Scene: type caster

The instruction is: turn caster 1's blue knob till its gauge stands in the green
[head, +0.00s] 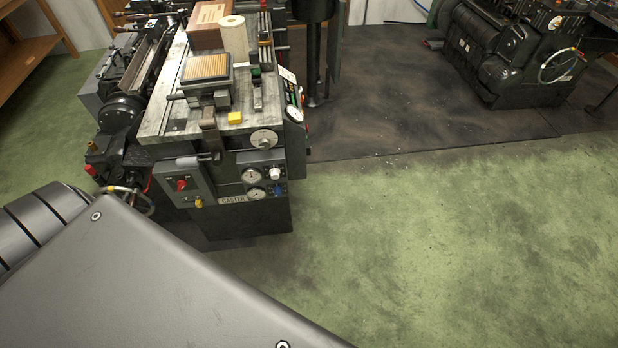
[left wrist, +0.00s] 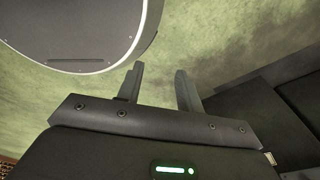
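The caster (head: 220,205) stands at the left of the head view, with a plate reading "CASTER" low on its front; any number on it is too small to read. A small blue knob (head: 278,190) sits at the lower right of the front panel. A round white gauge (head: 256,193) is just left of it, and another gauge (head: 251,175) is above; their needles and green zones are too small to read. My left gripper (left wrist: 159,80) is open and empty over the green floor in the left wrist view, away from the knob. My right gripper is not in view.
A white knob (head: 275,172) is just above the blue one. A red knob (head: 182,184) is on a box at the panel's left. A second machine (head: 500,50) stands at the back right. Green floor (head: 450,240) is clear in front and to the right.

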